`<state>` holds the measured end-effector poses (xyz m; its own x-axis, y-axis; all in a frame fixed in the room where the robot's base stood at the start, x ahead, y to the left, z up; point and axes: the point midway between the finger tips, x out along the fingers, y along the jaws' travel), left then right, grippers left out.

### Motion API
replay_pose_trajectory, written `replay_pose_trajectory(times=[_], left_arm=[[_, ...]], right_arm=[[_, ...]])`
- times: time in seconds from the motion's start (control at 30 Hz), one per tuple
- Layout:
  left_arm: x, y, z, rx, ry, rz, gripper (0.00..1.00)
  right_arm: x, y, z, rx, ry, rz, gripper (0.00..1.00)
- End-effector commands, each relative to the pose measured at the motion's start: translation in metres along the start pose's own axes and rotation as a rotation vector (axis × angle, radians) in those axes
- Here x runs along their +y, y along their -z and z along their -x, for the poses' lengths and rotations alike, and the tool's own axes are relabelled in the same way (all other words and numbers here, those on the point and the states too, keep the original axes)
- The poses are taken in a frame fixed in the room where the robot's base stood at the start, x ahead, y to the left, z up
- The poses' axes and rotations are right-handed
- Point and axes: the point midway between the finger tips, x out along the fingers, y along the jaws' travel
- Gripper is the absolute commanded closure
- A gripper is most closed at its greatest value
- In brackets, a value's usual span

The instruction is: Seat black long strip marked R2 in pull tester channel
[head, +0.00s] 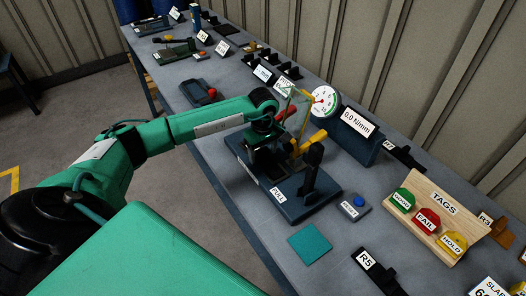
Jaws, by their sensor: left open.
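The pull tester (262,187) is a dark blue base marked PULL, with yellow handles (295,165) and a black upright post at its near end. My left gripper (266,150) is over the far left part of the tester. It is open, and its fingers are dark and hard to separate from the tester parts. The channel is mostly hidden by the gripper and tester parts. A black strip marked R5 (383,278) lies at the table's front. My right gripper is not in view.
A dial gauge (325,101) and a display reading 0.0 N/mm (357,124) stand behind the tester. Another strip, R3 (501,235), lies far right.

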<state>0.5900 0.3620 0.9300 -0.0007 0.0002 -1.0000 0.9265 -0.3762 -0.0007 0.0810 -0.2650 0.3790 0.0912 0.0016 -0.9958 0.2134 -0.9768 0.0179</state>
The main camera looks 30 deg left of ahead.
Motion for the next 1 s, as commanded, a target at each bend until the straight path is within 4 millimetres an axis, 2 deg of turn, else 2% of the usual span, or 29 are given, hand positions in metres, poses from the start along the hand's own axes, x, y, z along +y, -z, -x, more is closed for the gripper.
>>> replay_pose_trajectory(times=[1.0], left_arm=[[0.0, 0.0, 0.056, 0.0, 0.0, 0.0, 0.35]], right_arm=[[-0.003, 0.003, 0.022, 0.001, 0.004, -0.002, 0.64]])
